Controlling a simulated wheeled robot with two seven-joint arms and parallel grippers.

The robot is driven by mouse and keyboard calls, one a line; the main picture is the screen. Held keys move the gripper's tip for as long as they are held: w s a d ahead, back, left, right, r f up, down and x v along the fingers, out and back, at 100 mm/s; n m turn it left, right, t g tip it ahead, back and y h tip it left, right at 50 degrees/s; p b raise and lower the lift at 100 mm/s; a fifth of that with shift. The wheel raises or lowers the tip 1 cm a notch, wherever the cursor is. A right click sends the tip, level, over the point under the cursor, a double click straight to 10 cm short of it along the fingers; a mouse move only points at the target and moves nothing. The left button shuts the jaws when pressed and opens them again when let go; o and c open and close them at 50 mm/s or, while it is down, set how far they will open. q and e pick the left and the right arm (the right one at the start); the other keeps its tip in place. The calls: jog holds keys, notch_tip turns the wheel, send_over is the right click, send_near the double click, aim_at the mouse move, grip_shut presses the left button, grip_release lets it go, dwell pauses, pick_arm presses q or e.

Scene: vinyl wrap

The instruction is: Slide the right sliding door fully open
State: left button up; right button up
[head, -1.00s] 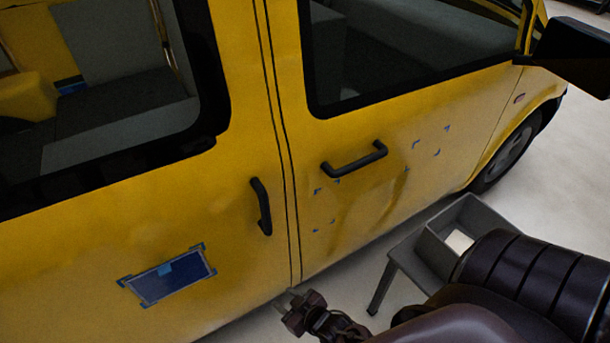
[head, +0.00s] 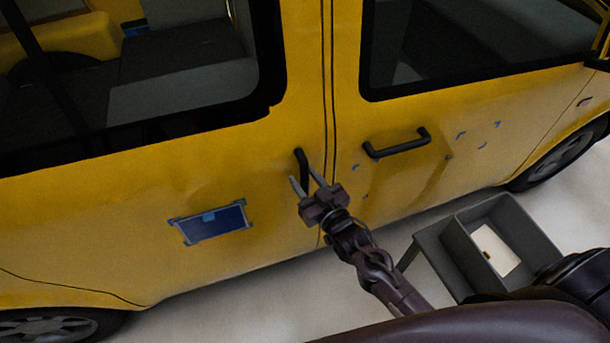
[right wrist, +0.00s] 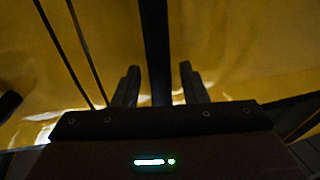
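The yellow sliding door (head: 150,190) of the van fills the left of the head view, with a dark seam at its right edge; it looks closed. Its black upright handle (head: 301,168) is near that seam. My right gripper (head: 305,181) is open at the handle, with a finger on each side of its lower part in the picture. In the right wrist view the dark handle bar (right wrist: 155,60) runs up between the two spread fingers (right wrist: 158,82), with gaps on both sides. My left gripper is not in view.
The front door (head: 430,180) with its horizontal black handle (head: 398,147) is to the right. A grey stool (head: 440,250) bearing an open grey box (head: 500,235) stands on the floor close to my right arm. A blue-taped panel (head: 212,222) is on the sliding door.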

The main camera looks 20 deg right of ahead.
jog(key=shift+w+a, duration=0.1)
jog(key=shift+w, duration=0.25)
grip_shut()
